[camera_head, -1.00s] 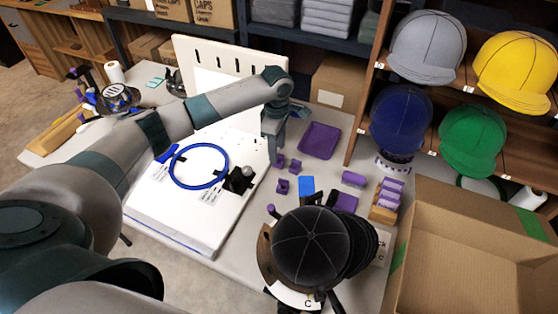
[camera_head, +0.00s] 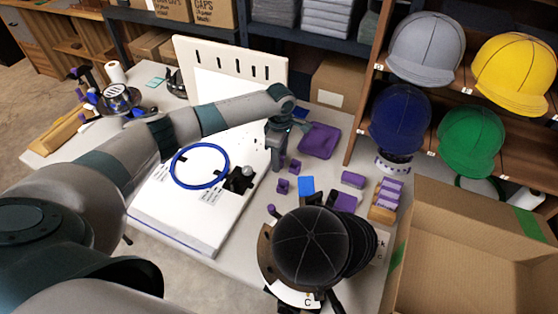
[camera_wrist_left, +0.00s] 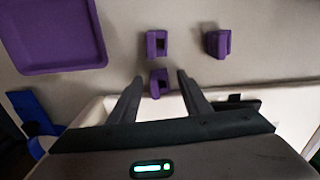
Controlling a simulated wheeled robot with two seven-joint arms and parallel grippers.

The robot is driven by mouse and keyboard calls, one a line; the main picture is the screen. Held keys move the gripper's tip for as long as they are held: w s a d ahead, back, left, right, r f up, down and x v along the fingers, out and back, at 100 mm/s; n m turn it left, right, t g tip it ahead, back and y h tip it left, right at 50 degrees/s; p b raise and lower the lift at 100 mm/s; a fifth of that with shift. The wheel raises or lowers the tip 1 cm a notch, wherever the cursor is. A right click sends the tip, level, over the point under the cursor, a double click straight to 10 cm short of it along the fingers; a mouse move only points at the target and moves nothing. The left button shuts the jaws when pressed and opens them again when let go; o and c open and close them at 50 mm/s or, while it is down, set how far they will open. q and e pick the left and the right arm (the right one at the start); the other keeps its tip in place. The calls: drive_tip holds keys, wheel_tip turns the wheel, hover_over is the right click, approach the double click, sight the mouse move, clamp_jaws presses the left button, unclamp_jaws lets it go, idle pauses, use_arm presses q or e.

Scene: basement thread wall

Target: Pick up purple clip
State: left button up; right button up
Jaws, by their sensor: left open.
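Small purple clips lie on the light table. Two show in the head view, one nearer (camera_head: 283,186) and one farther (camera_head: 295,166). The left wrist view shows three: an upper one (camera_wrist_left: 157,43), a right one (camera_wrist_left: 217,43) and a nearest one (camera_wrist_left: 159,84). My left gripper (camera_head: 279,168) points down over the table beside the clips, and it also shows in the left wrist view (camera_wrist_left: 159,80). It is open, and the nearest clip appears between its fingertips, not gripped. In the head view that clip is hidden by the gripper. My right gripper is out of view.
A purple tray (camera_head: 319,141) lies just beyond the gripper. A white board with a blue hoop (camera_head: 200,166) is to its left. A black cap (camera_head: 310,247) on a stand is in front, and an open cardboard box (camera_head: 480,240) is at right.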

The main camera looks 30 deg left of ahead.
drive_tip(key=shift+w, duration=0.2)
use_arm(q)
clamp_jaws()
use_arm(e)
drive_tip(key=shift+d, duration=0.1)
use_arm(q)
drive_tip(key=shift+r, duration=0.1)
